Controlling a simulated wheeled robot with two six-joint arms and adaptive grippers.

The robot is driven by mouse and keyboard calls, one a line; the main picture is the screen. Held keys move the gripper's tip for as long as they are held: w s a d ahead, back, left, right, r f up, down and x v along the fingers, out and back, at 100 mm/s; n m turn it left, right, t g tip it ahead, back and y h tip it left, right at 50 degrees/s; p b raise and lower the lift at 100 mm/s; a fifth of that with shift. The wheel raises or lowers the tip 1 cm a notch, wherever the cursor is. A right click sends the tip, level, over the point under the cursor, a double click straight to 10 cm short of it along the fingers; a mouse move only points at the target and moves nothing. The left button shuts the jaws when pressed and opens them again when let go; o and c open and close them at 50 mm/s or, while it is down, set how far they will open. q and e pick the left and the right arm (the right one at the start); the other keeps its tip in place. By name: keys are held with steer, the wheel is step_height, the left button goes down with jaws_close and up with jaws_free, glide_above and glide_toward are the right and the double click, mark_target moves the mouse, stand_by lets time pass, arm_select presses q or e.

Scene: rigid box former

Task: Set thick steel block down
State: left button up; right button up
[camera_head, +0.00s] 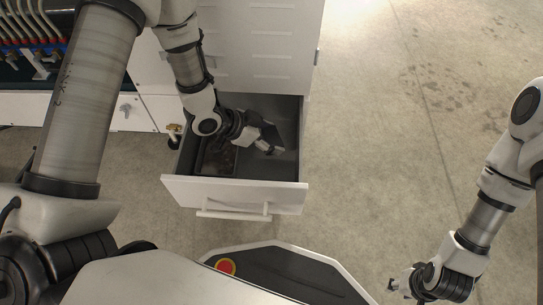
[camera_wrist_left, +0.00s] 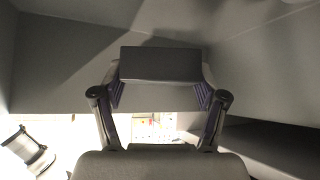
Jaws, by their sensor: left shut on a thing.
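My left gripper (camera_head: 264,145) reaches down into an open white drawer (camera_head: 235,192) in the head view. In the left wrist view my left gripper (camera_wrist_left: 160,97) is shut on a thick grey steel block (camera_wrist_left: 160,64), held between its two fingertips. The block is inside the drawer space, with grey walls around it. Whether it touches the drawer floor cannot be told. In the head view the block is hard to make out at the fingertips. My right gripper (camera_head: 402,289) hangs over the floor at the lower right, and its jaw opening is unclear.
The drawer belongs to a white cabinet (camera_head: 255,45) and has a bar handle (camera_head: 233,212) on its front. A dark brownish area (camera_head: 219,160) lies in the drawer's left part. A bench with cables (camera_head: 30,30) stands at the upper left. The floor on the right is clear.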

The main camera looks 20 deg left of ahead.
arm_select(q)
step_height(320, 180, down, 5)
steer(key=shift+r+b, duration=0.1)
steer(key=shift+b, duration=1.15)
steer(key=shift+r, duration=0.15)
steer(key=o, duration=1.7)
steer(key=shift+f, duration=0.2)
steer(key=shift+c, duration=0.2)
